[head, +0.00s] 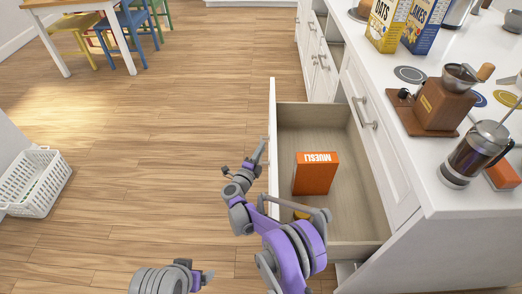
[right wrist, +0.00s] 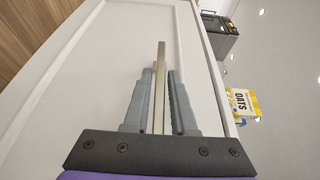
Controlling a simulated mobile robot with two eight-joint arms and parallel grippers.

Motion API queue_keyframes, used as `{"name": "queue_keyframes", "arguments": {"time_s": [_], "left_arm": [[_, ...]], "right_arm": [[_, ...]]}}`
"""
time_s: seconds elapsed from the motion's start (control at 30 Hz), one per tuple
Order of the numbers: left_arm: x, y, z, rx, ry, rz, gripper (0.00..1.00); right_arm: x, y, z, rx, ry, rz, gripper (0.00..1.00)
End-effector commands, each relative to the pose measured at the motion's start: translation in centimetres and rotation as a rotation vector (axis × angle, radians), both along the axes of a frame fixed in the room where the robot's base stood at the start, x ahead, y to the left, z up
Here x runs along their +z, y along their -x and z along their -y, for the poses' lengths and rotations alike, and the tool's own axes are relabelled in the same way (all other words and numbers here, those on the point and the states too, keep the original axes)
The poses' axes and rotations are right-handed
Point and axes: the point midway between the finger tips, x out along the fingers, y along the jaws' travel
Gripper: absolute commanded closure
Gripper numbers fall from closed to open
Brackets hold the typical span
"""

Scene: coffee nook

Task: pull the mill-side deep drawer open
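The mill-side deep drawer (head: 350,122) stands well out from the white counter in the head view. An orange muesli box (head: 316,174) lies inside it, and a small yellow thing (head: 301,215) shows partly behind my right arm. My right gripper (head: 262,152) is at the outer face of the drawer front (head: 273,125). In the right wrist view its two fingers (right wrist: 160,100) lie close along both sides of the metal bar handle (right wrist: 160,62), which stands between them.
The wooden coffee mill (head: 443,104) and a French press (head: 475,152) stand on the counter (head: 452,203), with cereal boxes (head: 388,25) farther back. A closed drawer with a handle (head: 364,112) is above the open one. A white basket (head: 35,182) stands left; the floor between is clear.

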Motion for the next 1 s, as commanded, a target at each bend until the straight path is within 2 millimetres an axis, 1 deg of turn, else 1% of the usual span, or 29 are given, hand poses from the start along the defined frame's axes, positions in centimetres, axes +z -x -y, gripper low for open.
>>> {"name": "queue_keyframes", "arguments": {"time_s": [0.03, 0.07, 0.1, 0.37, 0.47, 0.57, 0.8, 0.9, 1.0], "left_arm": [[0.0, 0.0, 0.0, 0.0, 0.0, 0.0, 0.16], [0.0, 0.0, 0.0, 0.0, 0.0, 0.0, 0.16], [0.0, 0.0, 0.0, 0.0, 0.0, 0.0, 0.16], [0.0, 0.0, 0.0, 0.0, 0.0, 0.0, 0.16], [0.1, 0.0, 0.0, 0.0, 0.0, 0.0, 0.16], [0.4, 0.1, 0.0, 0.0, 0.0, 0.001, 0.16], [1.3, 0.2, 0.0, 0.0, 0.0, 0.003, 0.16], [1.5, 0.2, 0.0, 0.0, 0.0, 0.004, 0.16], [1.6, 0.2, 0.0, 0.0, 0.0, 0.004, 0.16]], "right_arm": [[0.0, 0.0, 0.0, 0.0, 0.0, 0.0, 0.65], [0.0, 0.0, 0.0, 0.0, 0.0, 0.0, 0.59], [0.0, 0.0, 0.0, 0.0, 0.0, 0.0, 0.56], [0.0, 0.1, 0.0, 0.0, 0.0, 0.0, 0.56], [0.0, 0.6, -0.3, 0.002, 0.0, 0.0, 0.56], [0.1, 1.9, -0.8, 0.003, 0.0, 0.0, 0.56], [0.2, 6.5, -2.6, 0.004, -0.001, 0.001, 0.56], [0.1, 8.1, -3.1, 0.002, 0.0, 0.0, 0.56], [0.1, 9.3, -3.5, 0.002, 0.0, 0.0, 0.56]]}}
